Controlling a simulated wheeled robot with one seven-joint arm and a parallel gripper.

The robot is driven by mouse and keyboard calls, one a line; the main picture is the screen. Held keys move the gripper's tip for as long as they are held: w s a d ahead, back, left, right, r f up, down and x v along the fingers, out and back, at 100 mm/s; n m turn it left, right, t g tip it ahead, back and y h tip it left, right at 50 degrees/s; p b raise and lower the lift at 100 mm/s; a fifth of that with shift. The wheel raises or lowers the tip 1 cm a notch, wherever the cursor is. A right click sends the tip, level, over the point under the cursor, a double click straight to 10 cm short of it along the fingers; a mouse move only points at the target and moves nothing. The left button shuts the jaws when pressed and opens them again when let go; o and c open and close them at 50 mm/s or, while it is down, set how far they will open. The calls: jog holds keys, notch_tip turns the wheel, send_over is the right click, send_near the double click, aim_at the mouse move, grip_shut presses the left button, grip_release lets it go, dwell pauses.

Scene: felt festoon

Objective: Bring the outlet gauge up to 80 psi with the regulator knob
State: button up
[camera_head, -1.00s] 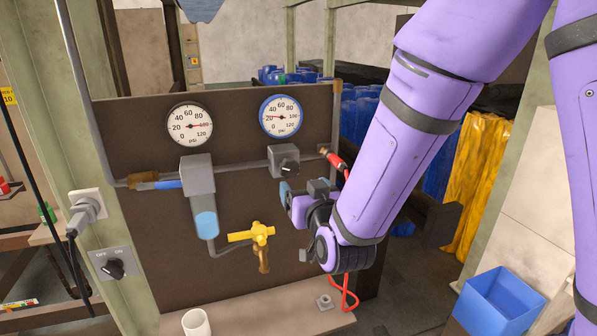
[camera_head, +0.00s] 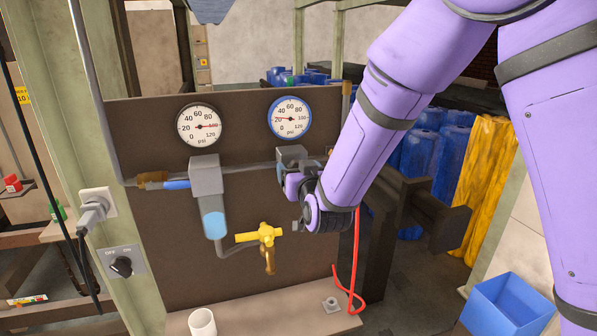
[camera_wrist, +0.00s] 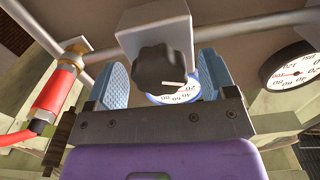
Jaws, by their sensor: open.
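The outlet gauge (camera_head: 290,117), with a blue rim, is on the panel's upper right; its needle points left, near 20 psi. The regulator block (camera_head: 291,153) sits below it on the pipe. Its black knob (camera_wrist: 160,69) shows in the wrist view, with a white mark pointing right. My gripper (camera_wrist: 164,76) is open, with one blue finger pad on each side of the knob. Gaps show between the knob and the pads, so I see no grip. In the head view my gripper (camera_head: 293,183) is at the regulator and hides the knob.
A black-rimmed gauge (camera_head: 199,125) at the left reads about 100 psi. A grey filter with a blue bowl (camera_head: 214,224) and a yellow valve (camera_head: 262,235) are left of my gripper. A red hose (camera_head: 355,255) hangs close by on the right. A white cup (camera_head: 202,322) stands below.

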jog(key=c, duration=0.9)
jog(key=shift+m, duration=0.4)
jog(key=m, duration=0.3)
jog(key=shift+m, duration=0.4)
jog(key=m, duration=0.4)
jog(key=shift+d+m, duration=0.1)
jog(key=shift+m, duration=0.2)
jog(key=m, duration=0.4)
jog(key=shift+f+m, duration=0.1)
jog(key=shift+m, duration=2.4)
